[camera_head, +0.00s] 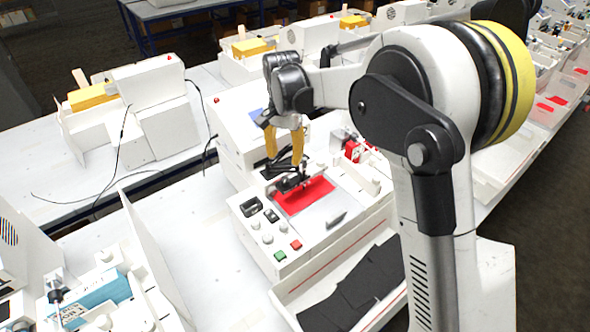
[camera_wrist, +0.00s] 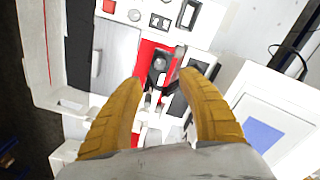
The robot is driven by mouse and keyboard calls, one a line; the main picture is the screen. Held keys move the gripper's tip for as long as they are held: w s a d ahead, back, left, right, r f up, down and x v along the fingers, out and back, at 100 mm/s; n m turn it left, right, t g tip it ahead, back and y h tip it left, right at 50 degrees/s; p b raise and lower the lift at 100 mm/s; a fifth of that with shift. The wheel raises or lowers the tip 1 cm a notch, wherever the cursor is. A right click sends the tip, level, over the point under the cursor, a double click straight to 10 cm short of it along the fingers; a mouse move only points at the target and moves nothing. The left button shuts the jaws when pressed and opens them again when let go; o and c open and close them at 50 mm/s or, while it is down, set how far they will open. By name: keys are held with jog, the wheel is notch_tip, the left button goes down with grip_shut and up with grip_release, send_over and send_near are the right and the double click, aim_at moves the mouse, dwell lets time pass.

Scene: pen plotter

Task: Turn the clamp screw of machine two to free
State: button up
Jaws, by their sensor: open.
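My gripper (camera_head: 284,160) has two yellow fingers and points down over a white plotter (camera_head: 240,125). Its fingers are spread and empty; in the wrist view it also shows open (camera_wrist: 160,77). A black pen carriage (camera_head: 290,182) sits over the plotter's red bed (camera_head: 312,196), just below the fingertips. In the wrist view the carriage (camera_wrist: 156,82) lies between the fingertips, with a small grey round knob on it, likely the clamp screw (camera_wrist: 159,63). I cannot tell whether the fingers touch it, nor how the screw is turned. No machine number is readable.
The plotter's front panel has knobs, a green button (camera_head: 280,255) and a red button (camera_head: 296,244). A tray with black sheets (camera_head: 360,285) lies in front. Another machine with a blue box (camera_head: 100,300) stands at lower left. Bare white table (camera_head: 200,235) lies between.

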aim_at(285, 180)
notch_tip(285, 180, down, 10)
jog(key=shift+a+r+b, duration=0.1)
jog(key=shift+r+b, duration=0.05)
jog(key=shift+b, duration=0.3)
jog(key=shift+c, duration=0.4)
grip_shut()
